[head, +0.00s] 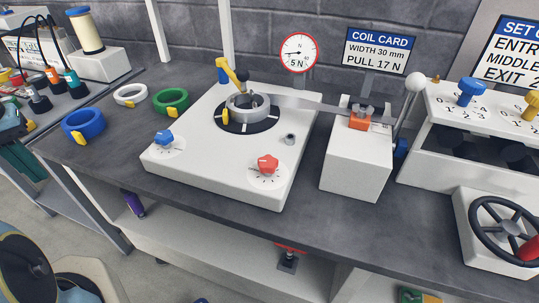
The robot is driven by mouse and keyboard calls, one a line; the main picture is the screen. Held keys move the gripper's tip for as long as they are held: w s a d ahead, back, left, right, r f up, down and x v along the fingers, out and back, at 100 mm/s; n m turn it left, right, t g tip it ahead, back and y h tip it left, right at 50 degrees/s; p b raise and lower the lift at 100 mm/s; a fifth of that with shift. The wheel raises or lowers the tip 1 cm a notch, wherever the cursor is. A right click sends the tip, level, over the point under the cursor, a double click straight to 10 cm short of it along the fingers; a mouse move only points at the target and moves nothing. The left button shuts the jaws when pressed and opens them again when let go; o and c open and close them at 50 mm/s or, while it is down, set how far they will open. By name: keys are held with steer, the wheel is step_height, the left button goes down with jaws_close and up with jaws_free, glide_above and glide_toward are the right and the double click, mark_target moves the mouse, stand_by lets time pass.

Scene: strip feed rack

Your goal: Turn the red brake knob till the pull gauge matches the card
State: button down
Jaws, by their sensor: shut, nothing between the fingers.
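The red brake knob (268,165) sits on the front right of the white feed unit (215,165), above a small printed dial. The pull gauge (299,52) is round and white with a red rim, and stands behind the unit. Its face shows "5 N"; the needle is too small to read surely. The coil card (376,51) to its right reads "WIDTH 30 mm" and "PULL 17 N". A grey coil (250,106) sits on the unit's black turntable, with a yellow arm against it. My gripper is not in view; part of my arm shows at the bottom left.
A blue knob (164,138) is on the unit's front left. Blue (84,135), green and white rings lie on the bench to the left. A white block (352,165) with an orange piece and a ball-topped lever stands right. A black handwheel (500,232) is far right.

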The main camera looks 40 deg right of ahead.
stand_by(0.9)
steer(key=c, duration=1.5)
jaws_free()
steer(key=o, duration=0.6)
steer(key=d+r+m+p, duration=0.2)
steer(key=d+r+p, duration=0.1)
steer(key=d, duration=0.7)
steer(key=shift+s+d+g, duration=0.2)
steer(key=shift+s+g, duration=0.1)
steer(key=shift+s, duration=0.05)
steer(key=o, duration=0.3)
steer(key=s+d+r+m+p, duration=0.2)
steer(key=s+d, duration=0.1)
steer(key=d, duration=0.5)
steer(key=shift+s+d+p, duration=0.15)
steer(key=shift+d+p, duration=0.1)
steer(key=shift+p, duration=0.05)
steer(key=shift+o, duration=1.3)
steer(key=s+d+r+m+p, duration=0.2)
steer(key=s+d+p, duration=0.1)
steer(key=s+d, duration=0.6)
steer(key=shift+s+d+r+m+g, duration=0.15)
steer(key=shift+d+m+g, duration=0.2)
steer(key=shift+d, duration=0.35)
steer(key=m+p, duration=0.2)
glide_toward(268, 160)
step_height(268, 160, down, 8)
steer(key=b, duration=0.8)
steer(key=shift+d+b, duration=0.1)
steer(key=shift+b, duration=0.3)
